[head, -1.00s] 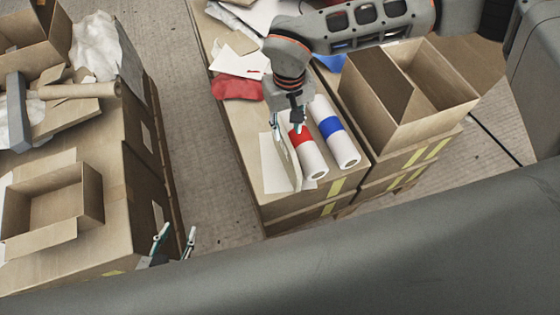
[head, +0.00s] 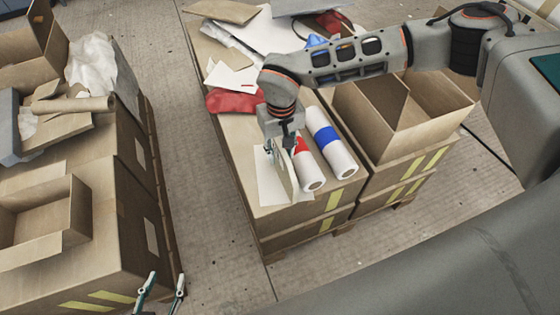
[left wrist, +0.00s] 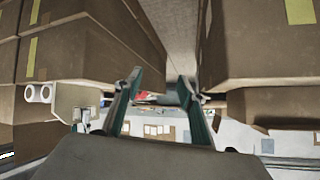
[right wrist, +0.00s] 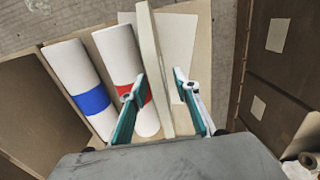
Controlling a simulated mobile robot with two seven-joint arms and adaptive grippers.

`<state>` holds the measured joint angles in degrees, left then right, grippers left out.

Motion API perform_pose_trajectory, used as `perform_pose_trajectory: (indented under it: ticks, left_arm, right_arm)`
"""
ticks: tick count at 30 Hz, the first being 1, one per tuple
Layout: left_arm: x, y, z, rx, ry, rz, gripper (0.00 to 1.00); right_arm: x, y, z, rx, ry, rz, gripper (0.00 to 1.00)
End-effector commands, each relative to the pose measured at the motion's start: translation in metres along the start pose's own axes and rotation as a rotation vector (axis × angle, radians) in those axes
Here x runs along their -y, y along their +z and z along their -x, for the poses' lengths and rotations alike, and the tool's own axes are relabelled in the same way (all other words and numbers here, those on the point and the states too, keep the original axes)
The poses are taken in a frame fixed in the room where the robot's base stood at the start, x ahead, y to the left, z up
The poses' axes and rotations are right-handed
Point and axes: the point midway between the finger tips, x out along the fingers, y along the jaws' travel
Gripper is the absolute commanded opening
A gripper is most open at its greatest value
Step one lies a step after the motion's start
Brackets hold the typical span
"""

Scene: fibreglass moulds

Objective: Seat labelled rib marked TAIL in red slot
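A thin, pale tan plate (head: 284,182), apparently the rib, stands on edge on the near box stack, beside a white roll with a red band (head: 309,177). In the right wrist view the plate (right wrist: 154,55) runs between the fingers of my right gripper (right wrist: 165,92). A gap shows on its right, and the fingers do not look closed on it. My right gripper (head: 281,148) hides the plate's upper part in the head view. My left gripper (head: 162,285) is open and empty low beside the left boxes. I can read no TAIL label and identify no red slot.
A blue-banded roll (head: 332,143) lies right of the red-banded one. A white sheet (head: 267,185) lies under the plate. A red bag (head: 233,101) lies further back. An open carton (head: 375,120) stands right. A floor aisle (head: 195,170) separates the stacks.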

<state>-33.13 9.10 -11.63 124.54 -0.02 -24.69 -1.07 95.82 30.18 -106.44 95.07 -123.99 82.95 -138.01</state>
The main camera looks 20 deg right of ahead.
Motion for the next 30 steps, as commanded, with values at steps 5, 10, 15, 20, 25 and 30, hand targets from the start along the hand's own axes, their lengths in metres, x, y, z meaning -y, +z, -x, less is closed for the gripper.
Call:
perform_pose_trajectory:
  ticks: [5,10,15,20,25,30]
  left_arm:
    - [-0.006,0.005,0.000,0.007,0.010,0.004,0.40]
    - [-0.003,-0.005,-0.001,-0.009,0.005,0.003,0.40]
    - [-0.002,-0.006,-0.002,-0.012,0.004,0.003,0.40]
    - [-0.002,-0.004,-0.002,-0.011,0.004,0.004,0.40]
    - [-0.002,-0.004,-0.002,-0.010,0.003,0.004,0.40]
    - [0.000,-0.008,-0.002,-0.016,0.000,0.002,0.40]
  right_arm:
    - [-0.001,0.002,-0.029,0.007,0.000,-0.001,0.31]
    - [-0.001,0.000,-0.027,0.000,0.001,-0.001,0.31]
    - [-0.001,0.000,-0.027,0.000,0.001,-0.001,0.05]
    - [-0.001,0.000,-0.027,0.000,0.000,-0.001,0.00]
    - [-0.001,0.000,-0.027,0.001,0.000,-0.001,0.00]
    - [-0.001,-0.001,-0.017,-0.002,0.000,-0.001,0.00]
